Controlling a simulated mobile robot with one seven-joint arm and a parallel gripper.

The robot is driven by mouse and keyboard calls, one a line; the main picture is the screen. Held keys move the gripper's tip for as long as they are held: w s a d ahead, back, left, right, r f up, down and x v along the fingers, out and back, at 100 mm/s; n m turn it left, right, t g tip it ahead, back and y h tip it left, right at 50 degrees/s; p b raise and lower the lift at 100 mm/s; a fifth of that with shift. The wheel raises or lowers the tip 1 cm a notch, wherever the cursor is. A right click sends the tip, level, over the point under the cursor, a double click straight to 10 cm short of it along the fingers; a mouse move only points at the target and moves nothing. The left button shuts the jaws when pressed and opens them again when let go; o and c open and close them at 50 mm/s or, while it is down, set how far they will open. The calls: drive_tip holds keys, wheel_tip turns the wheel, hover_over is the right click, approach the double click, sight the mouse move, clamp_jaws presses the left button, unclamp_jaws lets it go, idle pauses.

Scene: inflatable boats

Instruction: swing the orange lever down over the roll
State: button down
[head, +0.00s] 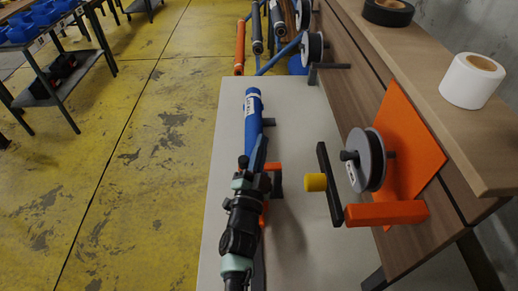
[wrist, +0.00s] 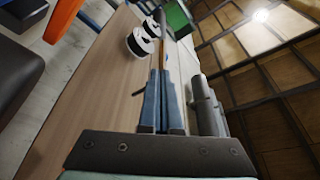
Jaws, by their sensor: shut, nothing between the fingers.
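A blue roll (head: 253,115) with a white label lies lengthwise on the pale table, towards its left edge. Orange parts (head: 273,167) show at its near end, partly hidden by my arm. To the right, an orange bar (head: 385,213) sticks out beside an upright orange panel (head: 408,125), joined to a black bar (head: 330,185) with a yellow knob (head: 316,182). I cannot tell surely which orange part is the lever. My gripper (head: 258,155) is above the near end of the roll. In the wrist view its blue fingers (wrist: 161,80) are together and empty.
A grey reel (head: 374,160) is mounted on the orange panel. A wooden shelf (head: 440,75) runs along the right with a white roll (head: 472,81) and a black roll (head: 388,12). Yellow floor lies left.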

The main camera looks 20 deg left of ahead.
drive_tip(key=s+d, duration=0.2)
drive_tip(key=s, duration=0.7)
drive_tip(key=shift+d+f+b, duration=0.4)
drive_tip(key=shift+b, duration=0.05)
drive_tip(key=shift+s, duration=0.1)
wheel_tip(320, 180, up, 32)
drive_tip(key=w+d+n+t+y, duration=0.2)
drive_tip(key=n+t+y, duration=0.15)
drive_tip(key=n, duration=0.25)
drive_tip(key=s+d+r+n+t+h, duration=0.1)
drive_tip(key=s+d+r, duration=0.3)
drive_tip(key=r, duration=0.5)
drive_tip(key=s+d+r+n+t+h, duration=0.1)
drive_tip(key=s+d+r+t+h, duration=0.1)
drive_tip(key=s+r, duration=0.7)
drive_tip(key=shift+s+d+r+h, duration=0.25)
drive_tip(key=shift+d+r+h, duration=0.4)
drive_tip(key=shift+d+h, duration=0.25)
